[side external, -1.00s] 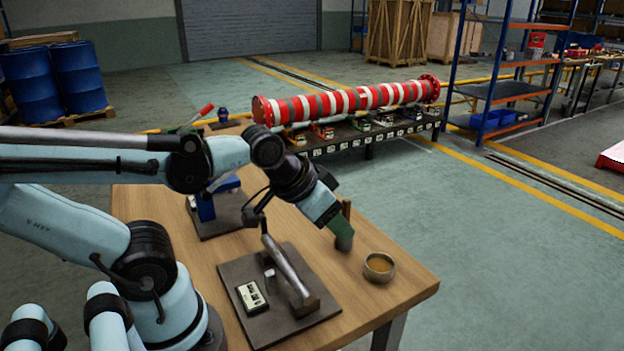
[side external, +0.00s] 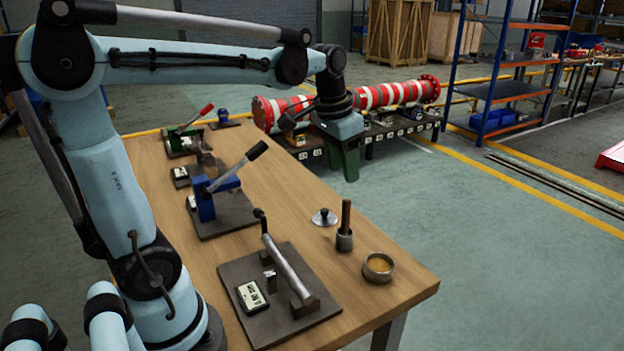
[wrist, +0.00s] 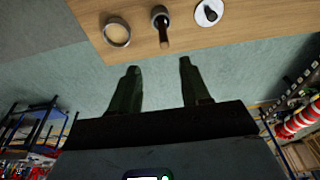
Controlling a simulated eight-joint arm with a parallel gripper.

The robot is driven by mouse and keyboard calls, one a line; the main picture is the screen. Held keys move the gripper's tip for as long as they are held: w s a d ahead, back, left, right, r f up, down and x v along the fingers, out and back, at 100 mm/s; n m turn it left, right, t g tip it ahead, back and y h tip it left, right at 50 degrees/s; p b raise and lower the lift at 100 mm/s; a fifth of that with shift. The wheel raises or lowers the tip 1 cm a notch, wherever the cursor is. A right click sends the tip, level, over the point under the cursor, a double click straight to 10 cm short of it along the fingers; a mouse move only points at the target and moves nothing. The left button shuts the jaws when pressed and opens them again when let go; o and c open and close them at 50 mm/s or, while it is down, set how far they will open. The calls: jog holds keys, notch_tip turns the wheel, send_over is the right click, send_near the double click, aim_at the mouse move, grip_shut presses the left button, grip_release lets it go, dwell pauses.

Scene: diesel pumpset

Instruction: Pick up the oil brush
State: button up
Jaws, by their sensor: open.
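The likely oil brush (side external: 346,215) is a brown handle standing upright in a small dark metal cup (side external: 344,241) near the right edge of the wooden table. It also shows in the wrist view (wrist: 163,35), ahead of the fingers and roughly between them. An open metal bowl (side external: 378,268) of amber liquid is beside the cup, also in the wrist view (wrist: 117,33). My gripper (side external: 346,178) is open and empty, raised above and beyond the brush, off the table edge. Its two green fingers (wrist: 159,66) are apart in the wrist view. The brush's lower end is hidden in the cup.
A round lid with a black knob (side external: 324,217) lies by the cup. A dark plate with a lever tool (side external: 290,268) and a blue lever press (side external: 207,205) occupy the table's left side. A red-and-white pipe (side external: 390,95) rests on a rack behind.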

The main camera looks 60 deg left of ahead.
aim_at(347, 199)
jog(key=shift+g, duration=0.3)
jog(key=f, duration=0.2)
jog(key=w+a+f, duration=0.1)
jog(key=f, duration=0.1)
jog(key=w+f, duration=0.1)
jog(key=f, duration=0.1)
jog(key=shift+a+f, duration=0.25)
jog(key=shift+a, duration=0.1)
jog(key=f, duration=0.4)
jog(key=shift+w+d, duration=0.15)
jog(key=shift+d, duration=0.25)
jog(key=shift+w+f, duration=0.1)
jog(key=shift+f, duration=0.55)
grip_shut()
